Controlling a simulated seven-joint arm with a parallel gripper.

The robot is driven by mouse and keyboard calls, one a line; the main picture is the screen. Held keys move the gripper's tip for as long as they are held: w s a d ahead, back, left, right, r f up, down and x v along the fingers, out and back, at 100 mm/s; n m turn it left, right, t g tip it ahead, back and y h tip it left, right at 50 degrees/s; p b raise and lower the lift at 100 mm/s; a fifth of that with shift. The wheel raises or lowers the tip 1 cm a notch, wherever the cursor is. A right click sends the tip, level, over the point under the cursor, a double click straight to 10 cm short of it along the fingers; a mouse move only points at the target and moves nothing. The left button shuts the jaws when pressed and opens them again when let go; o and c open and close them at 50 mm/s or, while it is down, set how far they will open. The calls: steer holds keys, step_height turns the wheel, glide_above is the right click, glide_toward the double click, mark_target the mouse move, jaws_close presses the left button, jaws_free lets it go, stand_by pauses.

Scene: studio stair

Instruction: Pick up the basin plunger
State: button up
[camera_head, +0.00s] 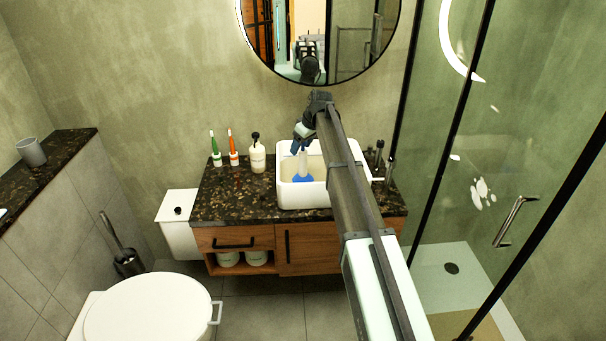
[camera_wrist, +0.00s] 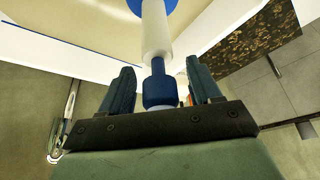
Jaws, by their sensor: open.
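The basin plunger (camera_head: 303,163) stands in the white sink basin (camera_head: 318,200), with its blue cup down and its pale handle pointing up. My gripper (camera_head: 300,147) is above it, over the basin. In the wrist view, the plunger's white shaft and blue handle end (camera_wrist: 158,92) lie between the two dark fingers of my gripper (camera_wrist: 160,68). The fingers are open, with a visible gap on each side of the handle. The blue cup is partly cut off at the top of the wrist view.
The basin sits on a dark speckled countertop (camera_head: 240,203). A soap dispenser (camera_head: 257,157), a green toothbrush (camera_head: 215,150) and an orange toothbrush (camera_head: 232,148) stand left of it. A round mirror (camera_head: 345,70) hangs behind; shower glass is at right.

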jaws_close()
stand_by(0.6)
